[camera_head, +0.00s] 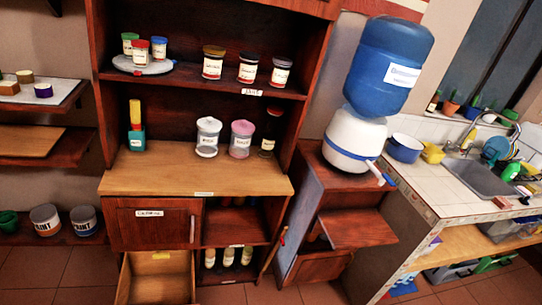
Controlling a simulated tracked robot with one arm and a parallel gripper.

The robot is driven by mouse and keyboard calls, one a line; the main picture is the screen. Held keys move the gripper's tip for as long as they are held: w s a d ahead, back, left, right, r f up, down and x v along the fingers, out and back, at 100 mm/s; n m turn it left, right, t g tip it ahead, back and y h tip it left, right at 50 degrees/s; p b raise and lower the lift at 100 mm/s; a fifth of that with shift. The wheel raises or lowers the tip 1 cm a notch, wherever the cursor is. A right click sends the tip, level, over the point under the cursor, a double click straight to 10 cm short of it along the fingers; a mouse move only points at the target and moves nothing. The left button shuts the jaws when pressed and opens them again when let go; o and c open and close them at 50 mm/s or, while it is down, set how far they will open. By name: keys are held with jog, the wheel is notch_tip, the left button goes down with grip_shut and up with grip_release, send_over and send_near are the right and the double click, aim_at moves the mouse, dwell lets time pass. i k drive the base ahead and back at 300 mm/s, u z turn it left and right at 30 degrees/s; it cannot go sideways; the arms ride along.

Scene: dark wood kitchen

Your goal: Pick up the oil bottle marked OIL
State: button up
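No label reading OIL can be made out at this size. A dark bottle (268,138) with a pale label stands upright at the right end of the cabinet's middle shelf, beside a pink-filled jar (242,139). Several dark bottles with pale labels (228,257) stand in the low open compartment at the cabinet's lower right; their tops are partly in shadow. My gripper does not show in this view.
The wooden cabinet (180,178) has an open, empty-looking drawer (158,282) at its bottom. A tiled counter (420,183) with a sink is farther right.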

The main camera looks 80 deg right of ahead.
aim_at(246, 253)
jog(key=k, duration=1)
jog(key=z, duration=1.35)
jog(key=i, duration=1.05)
